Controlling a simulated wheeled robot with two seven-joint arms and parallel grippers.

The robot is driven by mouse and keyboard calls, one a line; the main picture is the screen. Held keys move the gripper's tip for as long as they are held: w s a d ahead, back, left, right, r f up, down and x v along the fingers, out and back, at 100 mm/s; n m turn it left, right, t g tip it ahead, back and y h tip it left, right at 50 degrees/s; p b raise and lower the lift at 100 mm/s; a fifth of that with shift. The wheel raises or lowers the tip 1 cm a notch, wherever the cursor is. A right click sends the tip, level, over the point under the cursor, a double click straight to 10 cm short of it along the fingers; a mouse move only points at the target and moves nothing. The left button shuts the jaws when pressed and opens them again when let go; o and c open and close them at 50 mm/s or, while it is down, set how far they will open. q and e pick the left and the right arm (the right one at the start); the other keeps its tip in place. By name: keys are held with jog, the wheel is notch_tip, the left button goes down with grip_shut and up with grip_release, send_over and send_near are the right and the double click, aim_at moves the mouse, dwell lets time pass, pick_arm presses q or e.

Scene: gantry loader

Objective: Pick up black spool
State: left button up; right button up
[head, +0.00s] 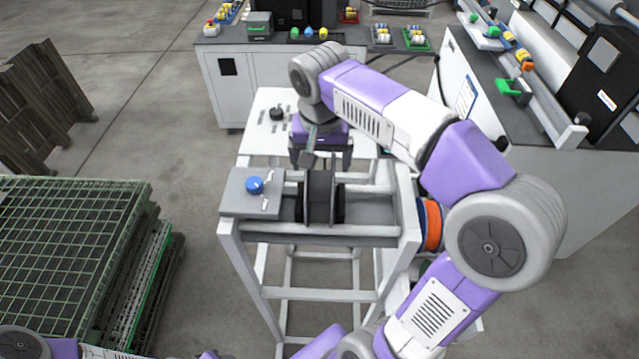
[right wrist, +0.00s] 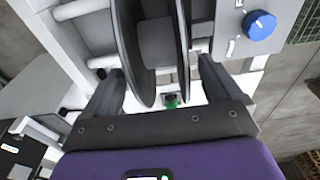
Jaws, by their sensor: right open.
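The black spool (head: 319,196) stands upright on the white stand (head: 375,232), its flanges seen nearly edge-on in the head view. In the right wrist view the spool (right wrist: 150,45) shows close up, with two dark flanges and a grey core between them. My right gripper (head: 322,165) is open and empty, just above and behind the spool. In the right wrist view the fingers of my right gripper (right wrist: 168,85) sit on either side of the spool's lower edge, with a gap on each side. My left gripper is not visible.
A grey box with a blue knob (head: 254,185) is left of the spool on the stand. An orange spool (head: 430,222) hangs at the stand's right side. Green mesh crates (head: 70,225) stand at the left. Workbenches with small parts lie behind and right.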

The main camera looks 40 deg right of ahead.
jog(key=shift+w+d+f, duration=0.1)
jog(key=shift+f, duration=0.85)
jog(key=shift+r, duration=0.1)
grip_shut()
